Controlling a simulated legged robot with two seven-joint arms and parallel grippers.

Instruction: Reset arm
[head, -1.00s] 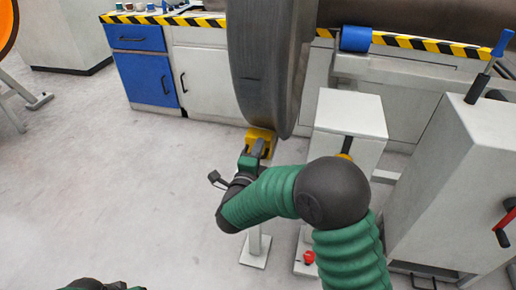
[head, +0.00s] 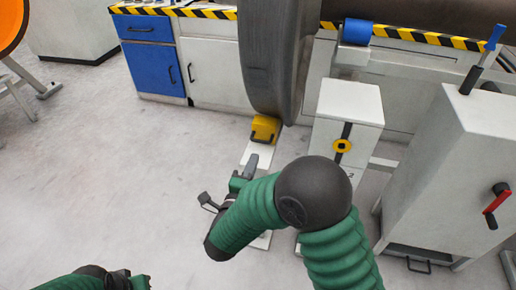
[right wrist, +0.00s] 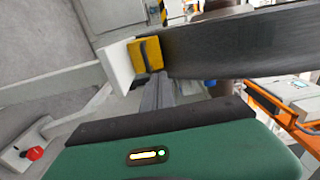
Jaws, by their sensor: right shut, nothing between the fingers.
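My right arm reaches in from the lower right in the head view. Its gripper (head: 250,164) is shut and empty. It is just in front of a yellow block (head: 264,129) under the big dark wheel (head: 268,60), with a visible gap between them. In the right wrist view the closed fingers (right wrist: 153,92) point toward the yellow block (right wrist: 146,54), which sits by a white plate (right wrist: 117,68) and the wheel rim (right wrist: 240,42). My left gripper (head: 132,281) is at the bottom left edge, partly cut off, its jaws unclear.
A grey cabinet with a red-handled crank (head: 495,205) is at the right. A blue and white cupboard (head: 152,70) stands behind. The floor (head: 120,180) at left is clear.

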